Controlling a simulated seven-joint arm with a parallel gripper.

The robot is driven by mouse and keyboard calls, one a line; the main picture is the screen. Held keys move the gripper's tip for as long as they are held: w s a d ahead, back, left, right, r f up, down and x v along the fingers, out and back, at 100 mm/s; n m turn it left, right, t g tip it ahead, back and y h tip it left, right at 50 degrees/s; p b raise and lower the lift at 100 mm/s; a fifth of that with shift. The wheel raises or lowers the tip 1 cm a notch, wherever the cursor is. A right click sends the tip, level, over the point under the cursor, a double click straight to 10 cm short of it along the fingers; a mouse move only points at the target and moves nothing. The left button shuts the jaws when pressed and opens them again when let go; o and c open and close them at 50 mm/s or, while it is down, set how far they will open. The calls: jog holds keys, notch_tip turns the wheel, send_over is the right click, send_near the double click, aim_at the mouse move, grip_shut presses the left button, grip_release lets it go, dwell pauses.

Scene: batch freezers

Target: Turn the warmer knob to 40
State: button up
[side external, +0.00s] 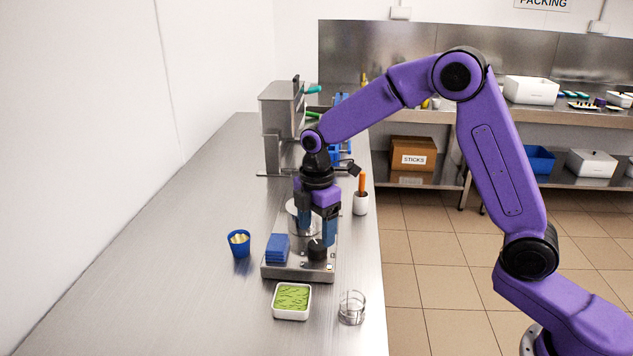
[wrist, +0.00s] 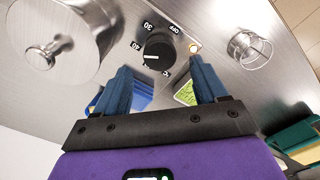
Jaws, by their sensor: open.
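The warmer (side external: 300,270) is a flat metal unit on the bench. Its black knob (side external: 317,250) is at the front right of its top. In the wrist view the knob (wrist: 158,48) has a white pointer line on its left side, near the 40 mark (wrist: 136,45); the exact setting is hard to read. The 30 and OFF marks also show, and a small lamp glows amber. My gripper (side external: 317,235) points down just above the knob, with its blue fingers apart. In the wrist view my gripper (wrist: 160,68) is open, its fingertips either side of the knob and holding nothing.
A metal pot (side external: 294,216) stands on the warmer behind my gripper, and a blue stack (side external: 277,248) lies left of the knob. A green-filled dish (side external: 292,301) and a clear glass (side external: 351,308) are in front. A blue cup (side external: 239,244) stands left. The left bench is clear.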

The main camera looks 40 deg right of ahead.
aim_at(317, 245)
notch_tip(317, 245, up, 14)
jog(key=shift+f, duration=0.25)
dwell(0.3)
jog(key=s+d+f+m, duration=0.1)
jog(key=s+d+f, duration=0.1)
jog(key=s, duration=0.9)
jog(key=s+d+f+m, duration=0.2)
jog(key=s+f, duration=0.1)
jog(key=s, duration=0.8)
jog(key=s+d+f+m, duration=0.2)
jog(key=s+f, duration=0.1)
jog(key=s, duration=0.8)
jog(key=shift+d+f, duration=0.15)
jog(key=shift+f, duration=0.2)
